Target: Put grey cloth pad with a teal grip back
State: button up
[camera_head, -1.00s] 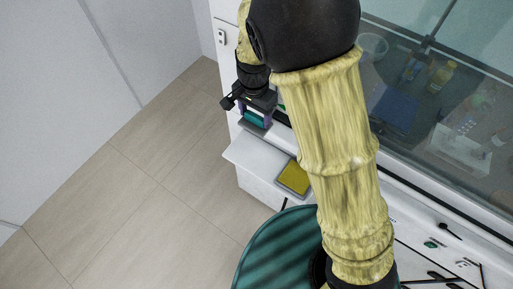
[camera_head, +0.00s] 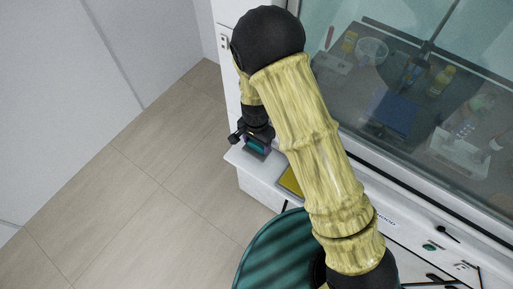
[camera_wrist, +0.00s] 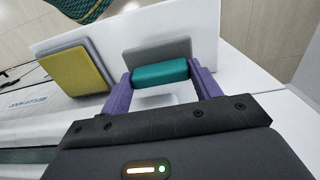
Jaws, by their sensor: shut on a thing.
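My gripper (camera_head: 257,143) is shut on the teal grip (camera_wrist: 160,73) of the grey cloth pad (camera_wrist: 157,50). The grip sits between two purple fingers in the wrist view. In the head view the pad (camera_head: 253,154) shows below the gripper, over the far end of a small white shelf (camera_head: 243,164). The shelf also shows behind the pad in the wrist view. I cannot tell whether the pad touches the shelf.
A yellow pad (camera_wrist: 75,72) with a grey backing lies on the shelf beside the held pad; my arm partly covers it in the head view (camera_head: 289,182). The glass fumehood (camera_head: 345,85) stands to the right, with bottles and containers behind the glass. Floor at left is clear.

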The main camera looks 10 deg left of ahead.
aim_at(256, 149)
jog(key=shift+f, duration=0.15)
notch_tip(256, 149, down, 4)
jog(key=shift+f+p, duration=0.1)
jog(key=shift+p, duration=0.25)
jog(key=o, duration=1)
jog(key=shift+o, duration=0.2)
notch_tip(256, 149, up, 12)
jog(key=shift+a+b, duration=0.1)
jog(key=shift+b, duration=0.8)
